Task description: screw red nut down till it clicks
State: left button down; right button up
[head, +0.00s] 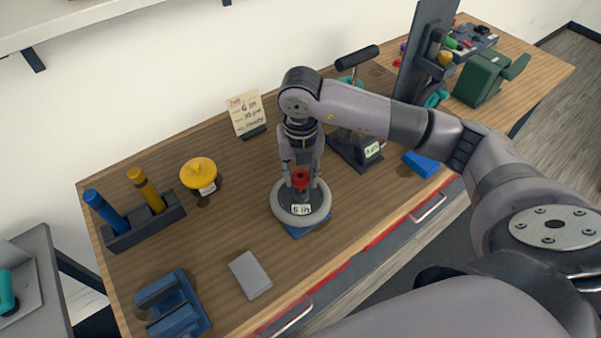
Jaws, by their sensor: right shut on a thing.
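The red nut (301,178) sits at the centre of a grey wheel (301,214) labelled "6 in". The wheel lies flat on a blue base (310,228) on the workbench. My right gripper (301,184) points down from above, with its fingers on both sides of the red nut and shut on it. How far down the nut sits on its thread cannot be told. My left gripper is not in view.
On the wooden bench (240,228) stand a yellow knob-like piece (199,174), a rack with blue and yellow handles (143,220), a blue vise-like block (173,304), a grey slab (250,275) and a card (246,113). A green vise (480,80) stands far right.

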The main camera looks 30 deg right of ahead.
dwell(0.7)
jog(key=shift+f+b, duration=1.25)
jog(key=shift+b, duration=0.05)
jog(key=o, duration=1.1)
notch_tip(320, 180, up, 12)
jog(key=shift+r, duration=0.1)
